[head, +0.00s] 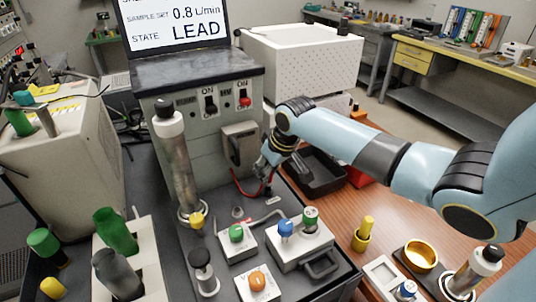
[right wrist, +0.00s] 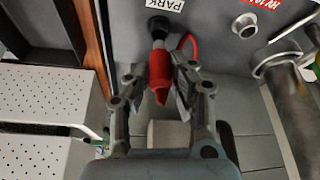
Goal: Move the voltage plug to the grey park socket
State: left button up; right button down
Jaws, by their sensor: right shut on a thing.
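The red voltage plug (right wrist: 160,72) is between the fingers of my right gripper (right wrist: 160,88), which is shut on it. Its upper end meets the dark round park socket (right wrist: 158,26) under the PARK label in the right wrist view. The two are in line there; I cannot tell how deep the plug sits. In the head view my right gripper (head: 268,172) is low in front of the grey cabinet (head: 193,130), and the plug is mostly hidden by it. My left gripper is not in view.
Another round socket (right wrist: 245,25) lies beside a red label in the right wrist view. A red cable (head: 242,193) runs near my gripper. A metal column (head: 178,165) stands left, a black tray (head: 322,172) right. Valves with coloured knobs stand in front.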

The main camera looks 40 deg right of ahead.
jog(key=shift+p, duration=0.65)
dwell(0.8)
jog(key=shift+f+b, duration=0.8)
jog(key=shift+f, duration=0.75)
jog(key=c, duration=1.1)
grip_release()
jog(key=v, duration=1.2)
